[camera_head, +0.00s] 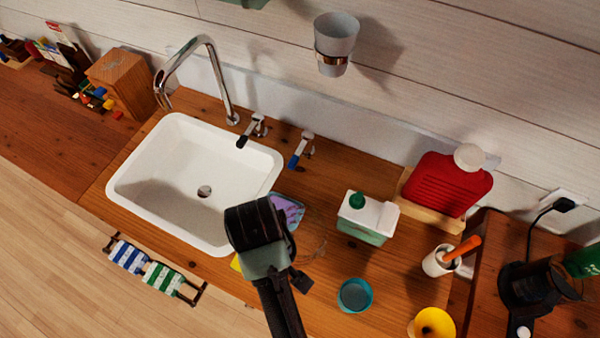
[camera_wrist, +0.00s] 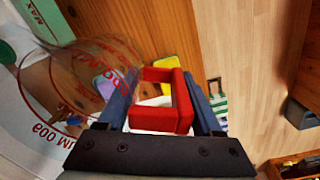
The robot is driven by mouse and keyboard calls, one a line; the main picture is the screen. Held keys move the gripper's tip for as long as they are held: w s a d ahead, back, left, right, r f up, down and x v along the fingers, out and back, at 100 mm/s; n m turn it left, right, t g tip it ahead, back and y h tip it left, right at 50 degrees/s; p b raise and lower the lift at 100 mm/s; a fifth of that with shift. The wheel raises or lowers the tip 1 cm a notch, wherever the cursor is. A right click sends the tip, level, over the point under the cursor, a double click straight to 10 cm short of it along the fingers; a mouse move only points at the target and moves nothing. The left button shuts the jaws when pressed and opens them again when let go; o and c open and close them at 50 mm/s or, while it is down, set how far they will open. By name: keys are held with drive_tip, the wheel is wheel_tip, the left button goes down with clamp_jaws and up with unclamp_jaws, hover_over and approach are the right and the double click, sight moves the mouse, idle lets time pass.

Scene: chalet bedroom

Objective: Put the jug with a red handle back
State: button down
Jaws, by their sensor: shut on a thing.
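The jug is clear with red markings, including "600 ML", and fills the left of the wrist view (camera_wrist: 62,90). Its red handle (camera_wrist: 182,105) sits between the fingers of my gripper (camera_wrist: 165,100), which is shut on it. In the head view my gripper is over the wooden counter, just right of the white sink (camera_head: 140,205). There the jug is mostly hidden, with only faint clear outlines right of my gripper. I cannot tell whether its base touches the counter.
A white container with a green cap (camera_head: 368,220) stands right of my gripper. A purple sponge (camera_head: 287,212) lies close by. A tap (camera_head: 205,60) arches behind.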

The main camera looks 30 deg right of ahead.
drive_tip(key=shift+s+a+f+p, duration=0.1)
drive_tip(key=shift+s+f+p, duration=0.05)
drive_tip(key=shift+f, duration=2.4)
drive_tip(key=shift+s+f+p, duration=0.1)
drive_tip(key=shift+f+p, duration=0.05)
drive_tip(key=shift+f, duration=2.4)
drive_tip(key=shift+f, duration=0.2)
drive_tip(key=shift+c, duration=0.2)
unclamp_jaws()
drive_tip(key=shift+r, duration=0.2)
